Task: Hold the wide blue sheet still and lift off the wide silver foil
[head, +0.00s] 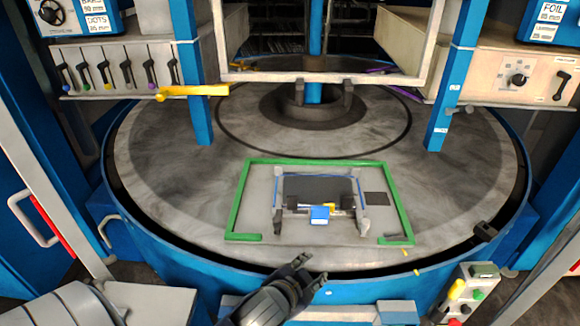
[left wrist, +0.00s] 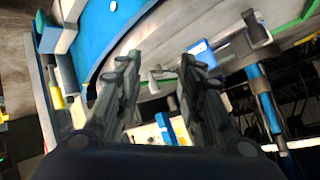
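A dark grey flat panel (head: 318,188) lies in a small fixture inside a green frame (head: 240,205) on the round turntable. Thin blue edging (head: 277,190) shows around it; I cannot tell whether this is the blue sheet's edge. I cannot make out the silver foil for certain. A blue block (head: 319,214) sits at the fixture's front. My left gripper (head: 312,269) is in front of the green frame, apart from the fixture. In the left wrist view its fingers (left wrist: 158,66) are spread with nothing between them. My right gripper is not in view.
Blue posts (head: 441,105) and a pale rectangular frame (head: 320,77) stand behind the fixture. A yellow handle (head: 192,91) juts out at left. A control box with coloured buttons (head: 465,292) stands at front right.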

